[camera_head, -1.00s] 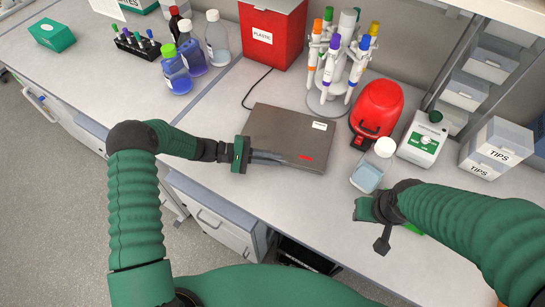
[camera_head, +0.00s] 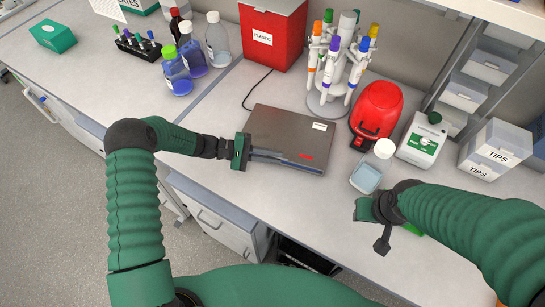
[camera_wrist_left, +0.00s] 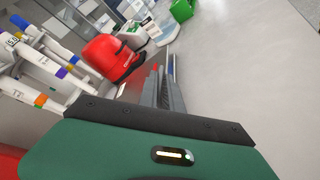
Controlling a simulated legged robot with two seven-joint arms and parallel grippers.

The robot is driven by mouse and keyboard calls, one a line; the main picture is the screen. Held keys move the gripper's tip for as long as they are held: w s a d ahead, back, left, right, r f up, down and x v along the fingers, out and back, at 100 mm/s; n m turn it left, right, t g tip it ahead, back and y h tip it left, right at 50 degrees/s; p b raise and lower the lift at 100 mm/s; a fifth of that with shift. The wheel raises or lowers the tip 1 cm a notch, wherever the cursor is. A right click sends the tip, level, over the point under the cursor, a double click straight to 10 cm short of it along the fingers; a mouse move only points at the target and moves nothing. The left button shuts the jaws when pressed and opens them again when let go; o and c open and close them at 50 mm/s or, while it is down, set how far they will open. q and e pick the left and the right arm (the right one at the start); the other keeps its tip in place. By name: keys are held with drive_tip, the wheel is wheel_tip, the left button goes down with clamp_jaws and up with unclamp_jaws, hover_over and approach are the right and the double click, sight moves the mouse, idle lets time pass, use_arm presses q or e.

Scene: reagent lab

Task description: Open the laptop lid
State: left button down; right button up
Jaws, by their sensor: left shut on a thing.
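The laptop (camera_head: 285,127) is a dark grey, flat slab on the bench in the head view, with a red mark near its front right corner. Its lid looks nearly closed, with a thin dark gap along the front edge. My left gripper (camera_head: 270,157) is at that front edge, shut on the lid edge. In the left wrist view its fingers (camera_wrist_left: 168,88) are close together, and the laptop is mostly hidden behind the gripper body.
A red device (camera_head: 376,112) stands right of the laptop, with a clear bottle (camera_head: 366,178) in front of it. A pipette stand (camera_head: 325,100) and a red plastic bin (camera_head: 272,35) stand behind. A black cable runs behind the laptop.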

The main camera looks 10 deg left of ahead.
use_arm(q)
drive_tip(key=shift+n+g, duration=0.5)
drive_tip(key=shift+n, duration=0.4)
drive_tip(key=r, duration=0.2)
drive_tip(key=w+r+p, duration=0.1)
drive_tip(key=r, duration=0.1)
drive_tip(key=w+r, duration=0.1)
drive_tip(key=r, duration=0.1)
drive_tip(key=shift+d+p, duration=0.15)
drive_tip(key=shift+p, duration=0.2)
drive_tip(key=w+r+n+g, duration=0.1)
drive_tip(key=w+r, duration=0.3)
drive_tip(key=r, duration=0.1)
drive_tip(key=shift+d+r+n+y, duration=0.3)
drive_tip(key=shift+d+n+y, duration=0.1)
drive_tip(key=c, duration=1.7)
unclamp_jaws()
drive_tip(key=shift+o, duration=0.7)
drive_tip(key=shift+w+f, duration=0.1)
drive_tip(key=shift+w, duration=0.05)
